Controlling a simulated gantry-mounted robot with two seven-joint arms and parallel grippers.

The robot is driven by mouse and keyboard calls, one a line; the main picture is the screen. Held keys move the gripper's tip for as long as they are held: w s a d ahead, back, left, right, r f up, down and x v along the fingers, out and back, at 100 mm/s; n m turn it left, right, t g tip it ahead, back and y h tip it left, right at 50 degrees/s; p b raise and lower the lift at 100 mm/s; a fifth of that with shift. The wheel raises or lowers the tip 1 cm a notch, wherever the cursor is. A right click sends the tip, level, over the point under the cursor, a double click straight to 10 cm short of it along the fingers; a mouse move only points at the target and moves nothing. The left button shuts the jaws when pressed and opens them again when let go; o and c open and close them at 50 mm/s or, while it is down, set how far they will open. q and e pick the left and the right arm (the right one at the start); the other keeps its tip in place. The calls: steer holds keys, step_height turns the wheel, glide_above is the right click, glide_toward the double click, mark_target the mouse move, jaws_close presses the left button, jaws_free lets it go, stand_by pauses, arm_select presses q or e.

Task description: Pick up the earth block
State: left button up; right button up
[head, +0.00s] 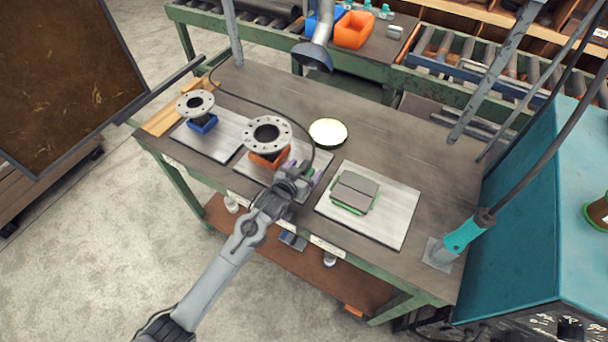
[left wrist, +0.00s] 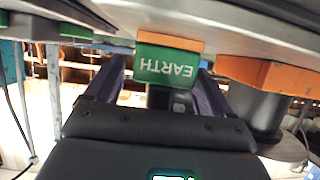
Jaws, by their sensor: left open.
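The earth block (left wrist: 168,66) is green with an orange strip and the word EARTH, upside down in the left wrist view. It sits between the two spread fingers of my left gripper (left wrist: 160,85), near the tips. The fingers look apart, and I cannot tell whether either touches it. In the head view my left gripper (head: 303,178) is low at the front of the table, just right of the middle flanged pipe (head: 266,134). There the earth block is hidden or too small to make out. My right gripper is not in view.
The middle pipe rests on an orange block (left wrist: 270,75), close beside my left gripper. Another flanged pipe (head: 195,103) stands on a blue support at left. A grey part with green edges (head: 354,192) lies on the right plate (head: 397,222). A round dish (head: 328,132) stands behind.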

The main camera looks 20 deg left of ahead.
arm_select(q)
steer(key=shift+c, duration=0.5)
steer(key=c, duration=1.4)
steer(key=shift+r, duration=0.15)
jaws_close()
